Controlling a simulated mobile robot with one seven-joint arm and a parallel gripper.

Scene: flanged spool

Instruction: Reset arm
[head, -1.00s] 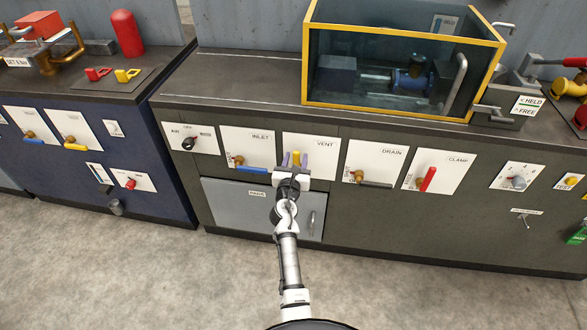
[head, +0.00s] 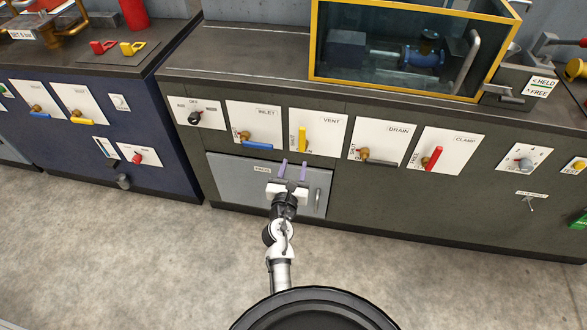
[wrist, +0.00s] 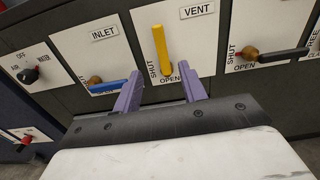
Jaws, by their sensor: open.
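My gripper (head: 292,172) is open and empty, with its two purple fingers apart. In the head view it is below the VENT panel, in front of the grey drawer front (head: 240,182). In the wrist view the fingers (wrist: 163,92) point toward the cabinet front, with the yellow VENT handle (wrist: 161,48) beyond and between them. The yellow handle stands upright on its white panel and also shows in the head view (head: 302,139). The fingers look clear of it.
Beside VENT are the blue INLET handle (head: 257,145) to the left, the dark DRAIN handle (head: 380,162) and the red CLAMP handle (head: 432,158) to the right. A yellow-framed glass box (head: 395,86) stands on the counter. The floor in front is clear.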

